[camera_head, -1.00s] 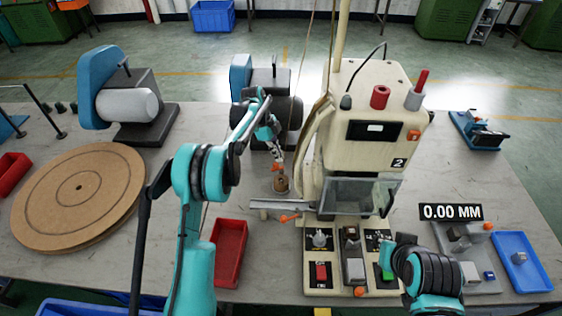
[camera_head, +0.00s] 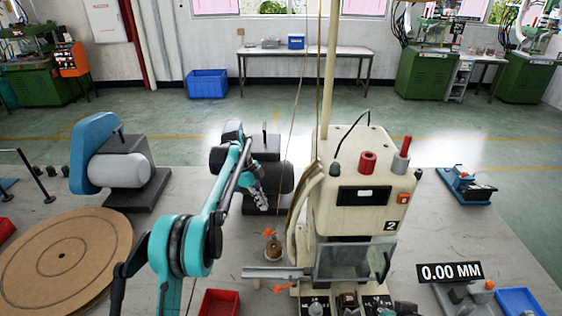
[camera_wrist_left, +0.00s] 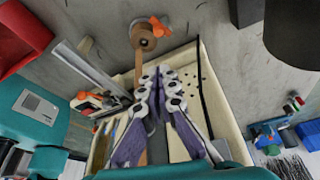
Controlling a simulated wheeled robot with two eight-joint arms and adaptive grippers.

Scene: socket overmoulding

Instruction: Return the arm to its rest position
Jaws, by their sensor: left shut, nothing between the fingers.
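My left arm comes in from the left in the head view. Its gripper (camera_head: 263,203) is in the air beside the cream machine, in front of a dark grey motor unit, above and apart from a small brown spool (camera_head: 272,250). In the left wrist view, the fingers (camera_wrist_left: 163,72) are closed together with nothing between them. The spool with its orange clip (camera_wrist_left: 143,36) is beyond the fingertips there. Only a dark bit of my right arm shows at the bottom edge of the head view; its gripper is out of sight.
The cream machine (camera_head: 360,210) with its clear guard (camera_head: 345,262) stands right of my left arm. A metal bar (camera_head: 278,273) juts left from it. A round wooden disc (camera_head: 62,256) lies left. A red tray (camera_head: 219,303) is at the front.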

